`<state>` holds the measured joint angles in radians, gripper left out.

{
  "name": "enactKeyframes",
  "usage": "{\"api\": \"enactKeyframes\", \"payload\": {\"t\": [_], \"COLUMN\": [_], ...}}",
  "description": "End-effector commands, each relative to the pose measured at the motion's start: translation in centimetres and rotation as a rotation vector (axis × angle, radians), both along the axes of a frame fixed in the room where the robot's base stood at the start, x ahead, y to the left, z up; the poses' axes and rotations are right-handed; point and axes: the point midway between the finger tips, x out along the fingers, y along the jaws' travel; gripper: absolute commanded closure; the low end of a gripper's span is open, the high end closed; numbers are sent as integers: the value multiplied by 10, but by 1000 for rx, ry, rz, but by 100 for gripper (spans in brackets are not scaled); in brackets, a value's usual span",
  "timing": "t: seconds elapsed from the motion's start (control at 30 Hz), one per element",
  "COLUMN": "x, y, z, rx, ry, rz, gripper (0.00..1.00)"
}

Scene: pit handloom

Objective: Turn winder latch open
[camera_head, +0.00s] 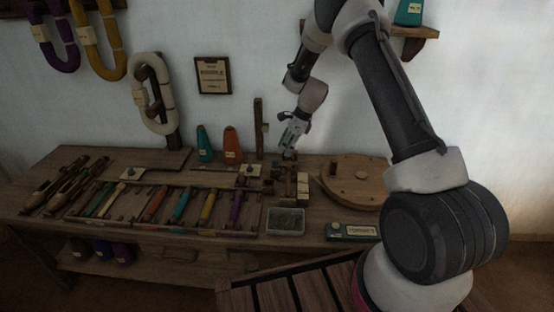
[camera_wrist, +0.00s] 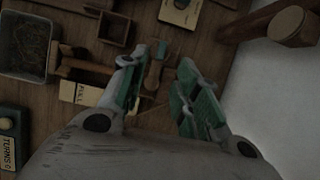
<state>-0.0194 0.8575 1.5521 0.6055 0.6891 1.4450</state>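My gripper (camera_head: 289,150) is low over the back of the bench, just above the small wooden winder parts (camera_head: 284,183). In the wrist view my gripper (camera_wrist: 160,68) is open, its two green-padded fingers spread apart. A narrow wooden piece (camera_wrist: 155,72) with a rounded end shows between the fingertips, closer to the left one. It may be the winder latch; I cannot tell for sure, nor whether a finger touches it. A wooden bar (camera_wrist: 88,66) runs left of the fingers, above a cream FULL label (camera_wrist: 88,95).
A grey bin (camera_head: 285,221) and a green turns counter (camera_head: 351,231) stand at the bench front. A round wooden disc (camera_head: 355,181) lies at right. Two cones (camera_head: 204,145) (camera_head: 232,145) and an upright post (camera_head: 258,128) stand behind.

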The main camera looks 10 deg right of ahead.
Motion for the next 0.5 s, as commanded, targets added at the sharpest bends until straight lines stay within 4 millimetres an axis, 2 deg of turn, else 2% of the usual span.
{"api": "enactKeyframes", "payload": {"t": [0.1, 0.3, 0.5], "x": [2, 5, 7], "y": [8, 19, 23], "z": [-20, -48, -59], "rx": [0, 0, -1], "ry": [2, 2, -1], "rz": [3, 4, 5], "gripper": [69, 69, 69]}}
